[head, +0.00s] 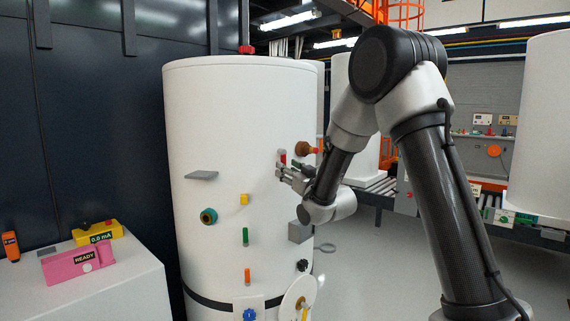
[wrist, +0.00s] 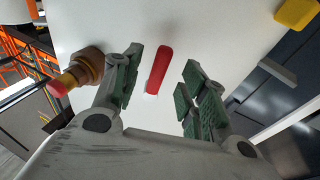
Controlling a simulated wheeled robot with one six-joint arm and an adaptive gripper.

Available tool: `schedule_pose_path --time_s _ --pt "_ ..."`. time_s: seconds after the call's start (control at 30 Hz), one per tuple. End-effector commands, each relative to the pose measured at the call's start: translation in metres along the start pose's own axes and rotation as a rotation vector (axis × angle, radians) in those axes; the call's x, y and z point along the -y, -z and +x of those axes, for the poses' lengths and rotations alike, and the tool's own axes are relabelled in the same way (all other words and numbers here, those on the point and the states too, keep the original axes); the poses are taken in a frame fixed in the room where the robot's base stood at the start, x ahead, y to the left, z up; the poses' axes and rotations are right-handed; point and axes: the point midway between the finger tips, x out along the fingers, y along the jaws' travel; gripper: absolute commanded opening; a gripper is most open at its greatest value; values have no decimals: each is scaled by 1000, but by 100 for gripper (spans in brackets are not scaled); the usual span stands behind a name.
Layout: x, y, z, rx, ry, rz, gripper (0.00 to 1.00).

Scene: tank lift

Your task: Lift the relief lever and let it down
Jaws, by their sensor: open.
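A short red lever (head: 283,156) stands out from the upper right front of the white tank (head: 225,120). In the wrist view the red lever (wrist: 158,68) lies between the two fingers of my gripper (wrist: 158,86), with a gap on each side. My gripper (head: 281,172) is open at the tank's front and holds nothing. A brass fitting (head: 303,148) with an orange-red end is close to the right of the lever. In the wrist view this fitting (wrist: 84,68) is just outside the left finger. I cannot tell how deep the fingertips reach along the lever.
The tank front also bears a grey shelf (head: 202,175), a teal round port (head: 208,216), a yellow block (head: 244,199), a green handle (head: 245,236) and a grey box (head: 299,232). A white cabinet (head: 110,290) stands at the left. The floor at right is clear.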

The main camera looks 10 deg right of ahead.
Motion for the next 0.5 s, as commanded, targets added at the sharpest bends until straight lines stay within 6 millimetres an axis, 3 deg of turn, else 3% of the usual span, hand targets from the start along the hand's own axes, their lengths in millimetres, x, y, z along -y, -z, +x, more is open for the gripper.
schedule_pose_path --time_s 0.5 --pt "0 10 -56 0 0 0 43"
